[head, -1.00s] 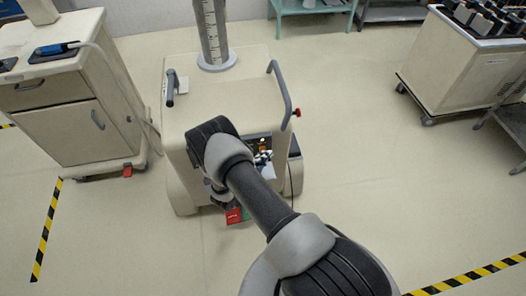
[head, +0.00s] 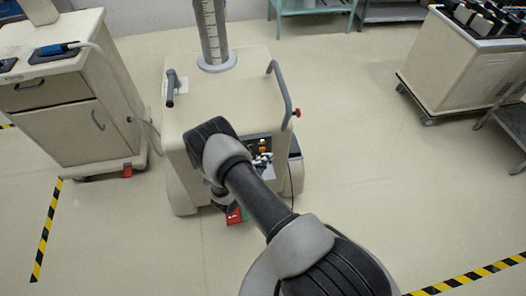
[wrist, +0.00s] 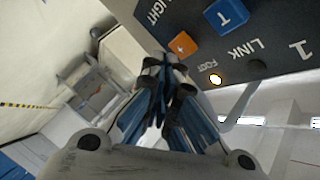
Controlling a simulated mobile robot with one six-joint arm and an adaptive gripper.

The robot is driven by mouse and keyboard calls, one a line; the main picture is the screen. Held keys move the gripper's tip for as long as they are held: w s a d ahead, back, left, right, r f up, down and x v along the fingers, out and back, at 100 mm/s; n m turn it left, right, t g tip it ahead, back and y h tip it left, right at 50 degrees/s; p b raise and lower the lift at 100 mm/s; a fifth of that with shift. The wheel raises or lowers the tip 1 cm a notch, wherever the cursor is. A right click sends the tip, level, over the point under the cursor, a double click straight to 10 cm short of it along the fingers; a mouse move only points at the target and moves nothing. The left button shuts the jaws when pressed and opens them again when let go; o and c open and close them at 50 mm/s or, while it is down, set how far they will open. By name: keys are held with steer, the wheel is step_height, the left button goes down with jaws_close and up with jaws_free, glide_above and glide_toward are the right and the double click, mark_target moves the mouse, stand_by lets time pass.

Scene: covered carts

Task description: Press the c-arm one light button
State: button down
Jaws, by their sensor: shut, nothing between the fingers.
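The C-arm unit (head: 240,90) is a cream wheeled body with a grey column and side handles. Its dark control panel (head: 250,143) shows partly behind my arm. In the wrist view the panel (wrist: 275,30) carries the number 1 and the words LIGHT, LINK and FOOT. An orange button (wrist: 183,44) with a symbol sits close to the LIGHT lettering. A blue button (wrist: 226,15) marked T is to its right. My gripper (wrist: 165,62) is shut and empty, its tips just left of and below the orange button. I cannot tell whether they touch the panel.
A small lit lamp (wrist: 216,79) labelled FOOT and a dark round spot (wrist: 256,66) are on the panel. A cream cabinet (head: 70,120) stands left, another cart (head: 465,75) right. Striped tape (head: 45,230) marks the floor. Open floor lies right of the unit.

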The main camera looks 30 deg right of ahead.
steer(key=s+a+p, duration=0.1)
steer(key=s, duration=0.4)
steer(key=shift+s+a+p, duration=0.35)
steer(key=shift+s, duration=0.05)
step_height(320, 180, up, 16)
steer(key=d+r+m+g+h, duration=0.1)
steer(key=d+m+g, duration=0.3)
steer(key=m, duration=0.8)
steer(key=s+a+r+m+g+y, duration=0.1)
steer(key=s+r+m+g, duration=0.2)
steer(key=r+m, duration=0.35)
steer(key=s+a+r+m+g+y, duration=0.1)
steer(key=s+r+m+g, duration=0.15)
steer(key=r+m, duration=0.4)
steer(key=s+a+r+m+t+y, duration=0.6)
steer(key=s+a+r+m+y, duration=0.6)
steer(key=m, duration=1.1)
steer(key=s+a+r, duration=0.3)
steer(key=s, duration=0.2)
steer(key=shift+a, duration=0.2)
